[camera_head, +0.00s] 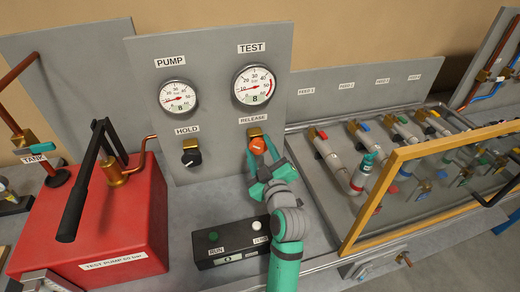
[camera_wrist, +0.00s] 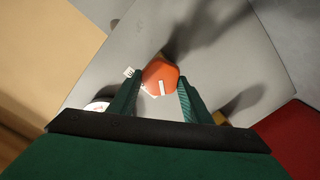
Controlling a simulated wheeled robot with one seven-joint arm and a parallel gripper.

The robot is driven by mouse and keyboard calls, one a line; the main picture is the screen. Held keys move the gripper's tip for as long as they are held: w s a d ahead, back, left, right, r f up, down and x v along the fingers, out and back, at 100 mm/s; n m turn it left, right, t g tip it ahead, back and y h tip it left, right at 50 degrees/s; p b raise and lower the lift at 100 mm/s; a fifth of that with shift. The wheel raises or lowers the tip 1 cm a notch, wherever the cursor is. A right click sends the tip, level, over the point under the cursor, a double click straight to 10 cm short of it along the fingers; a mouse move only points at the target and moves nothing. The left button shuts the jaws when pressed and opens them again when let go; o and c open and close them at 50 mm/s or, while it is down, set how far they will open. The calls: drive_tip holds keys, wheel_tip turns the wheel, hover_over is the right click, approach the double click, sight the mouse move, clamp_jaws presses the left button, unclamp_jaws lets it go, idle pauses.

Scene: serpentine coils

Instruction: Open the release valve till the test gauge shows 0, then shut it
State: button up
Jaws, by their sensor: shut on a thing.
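The release valve is an orange knob (camera_head: 257,146) on a brass body under the RELEASE label on the grey panel (camera_head: 215,70). My gripper (camera_head: 262,160) is shut on this knob. In the wrist view the orange knob (camera_wrist: 160,76) with its white mark sits between my two green fingers (camera_wrist: 157,92). The test gauge (camera_head: 254,85) is at the panel's upper right, and its digital window seems to read 8. The pump gauge (camera_head: 178,97) also seems to read 8. The black hold knob (camera_head: 191,153) is at the panel's lower left.
A red test pump (camera_head: 110,225) with a black lever stands at the left. A black box (camera_head: 232,243) with a green and a white button lies in front of the panel. A yellow-framed cover (camera_head: 400,155) and several valves are at the right.

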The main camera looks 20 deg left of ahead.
drive_tip(key=shift+f+n, duration=0.1)
drive_tip(key=shift+n, duration=0.5)
drive_tip(key=o, duration=1.1)
drive_tip(key=shift+c, duration=0.2)
drive_tip(key=v, duration=1)
drive_tip(key=shift+s+d, duration=0.25)
drive_tip(key=shift+s, duration=0.1)
